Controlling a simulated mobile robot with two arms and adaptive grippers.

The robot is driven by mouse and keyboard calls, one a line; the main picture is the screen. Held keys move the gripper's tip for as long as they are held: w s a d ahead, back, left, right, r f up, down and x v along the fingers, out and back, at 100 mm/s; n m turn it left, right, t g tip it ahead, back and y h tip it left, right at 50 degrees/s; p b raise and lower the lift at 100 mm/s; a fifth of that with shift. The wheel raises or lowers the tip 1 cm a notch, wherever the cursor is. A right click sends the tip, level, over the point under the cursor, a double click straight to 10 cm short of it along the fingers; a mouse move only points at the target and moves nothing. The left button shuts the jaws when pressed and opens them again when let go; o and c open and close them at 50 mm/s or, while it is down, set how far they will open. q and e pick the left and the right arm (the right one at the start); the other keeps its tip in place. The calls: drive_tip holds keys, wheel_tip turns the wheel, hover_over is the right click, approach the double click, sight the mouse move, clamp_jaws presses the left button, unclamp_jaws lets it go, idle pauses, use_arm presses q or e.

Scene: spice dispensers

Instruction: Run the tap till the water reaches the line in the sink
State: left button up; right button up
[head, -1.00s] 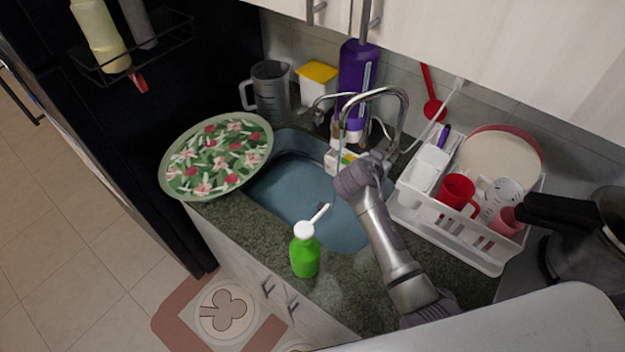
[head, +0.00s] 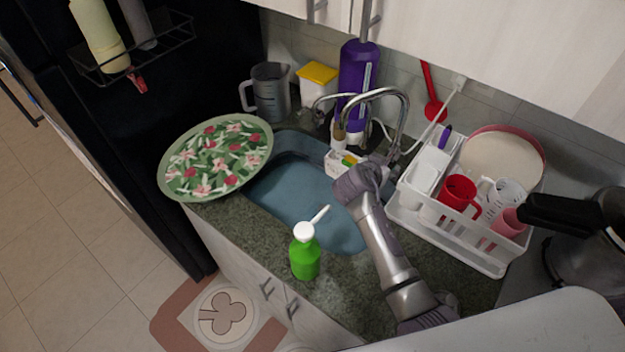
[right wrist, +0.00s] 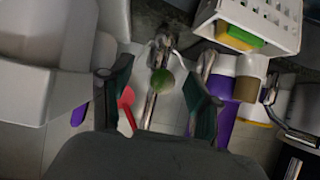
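The sink (head: 290,207) shows a blue-grey basin in the head view. I cannot make out a line or the water level. The curved metal tap (head: 404,112) stands behind it. No stream shows clearly under its spout now. My right gripper (head: 357,183) is over the sink's right side, in front of the tap's base, and hides part of that area. In the right wrist view its two fingers (right wrist: 158,78) are apart. My left gripper is not in view.
A green soap bottle (head: 305,257) stands at the front counter edge. A floral plate (head: 217,157) overlaps the sink's left side. A white dish rack (head: 447,236) with cups is at the right. A purple bottle (head: 357,75) and grey jug (head: 271,92) stand behind.

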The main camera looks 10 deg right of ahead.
drive_tip(key=shift+r, duration=0.1)
drive_tip(key=shift+s+a+r+p, duration=0.4)
drive_tip(key=shift+p, duration=0.1)
drive_tip(key=p+v, duration=0.2)
drive_tip(key=v, duration=0.3)
drive_tip(key=shift+s+a+r+p, duration=0.1)
drive_tip(key=shift+s+a+p, duration=0.1)
drive_tip(key=shift+s+p, duration=0.1)
